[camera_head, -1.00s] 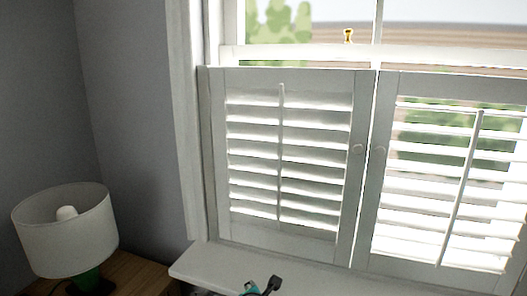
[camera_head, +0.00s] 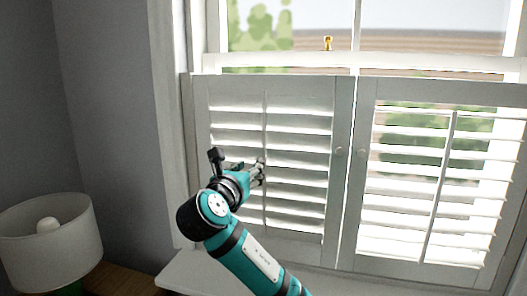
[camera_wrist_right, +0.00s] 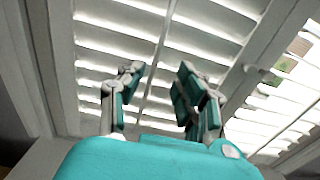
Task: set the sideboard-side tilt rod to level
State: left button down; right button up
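The left shutter panel (camera_head: 228,250) has white slats and a thin white vertical tilt rod (camera_head: 265,115) down its middle. It is the panel nearer the lamp and wooden furniture. Its slats look tilted and show little of the outside. My right gripper (camera_head: 262,168) is in front of this rod at about mid-height. In the right wrist view its two fingers (camera_wrist_right: 161,72) are apart, with the rod (camera_wrist_right: 158,60) running between them in the picture. I cannot tell whether they touch it. My left gripper is out of view.
The right shutter panel (camera_head: 483,272) has a slanting tilt rod (camera_head: 438,190) and more open slats. A white lamp (camera_head: 45,240) stands on wooden furniture (camera_head: 125,284) at lower left. A white sill (camera_head: 190,281) juts out below. A small yellow figure (camera_head: 327,43) stands above the shutters.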

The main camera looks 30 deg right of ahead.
aim_at(264, 152)
jog(key=p+x, duration=0.2)
jog(key=x, duration=1.2)
jog(key=shift+p, duration=0.3)
jog(key=shift+a, duration=0.1)
grip_shut()
